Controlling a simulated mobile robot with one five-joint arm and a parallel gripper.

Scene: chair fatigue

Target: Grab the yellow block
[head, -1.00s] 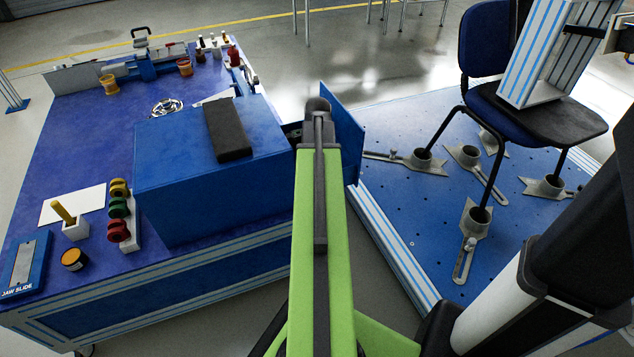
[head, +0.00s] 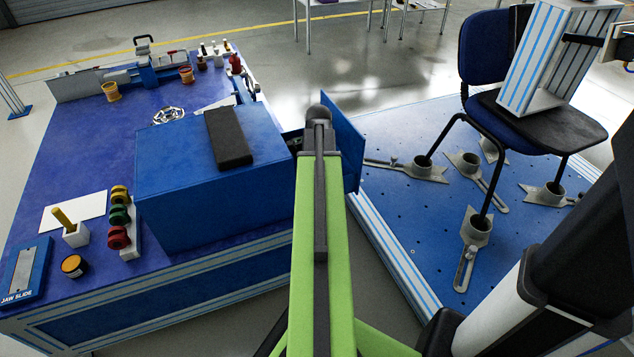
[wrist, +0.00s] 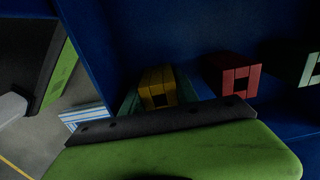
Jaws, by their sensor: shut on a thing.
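The yellow block (wrist: 158,86) shows in the wrist view inside a dark blue compartment, with a square hole in its face. My gripper (wrist: 165,106) is shut on it. A green jaw with a dark pad crosses in front of the block and hides its lower part. Teal edges show on both sides of the block. In the head view the block and my gripper's tips are hidden. There my green arm reaches to the open side of a blue box (head: 200,190), beside its open door (head: 348,140).
In the wrist view a red block (wrist: 235,76) and a pale green block (wrist: 312,70) sit to the right. In the head view the box stands on a blue workbench (head: 80,150). A black pad (head: 228,138) lies on top. A chair (head: 540,120) stands on a perforated blue platform at right.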

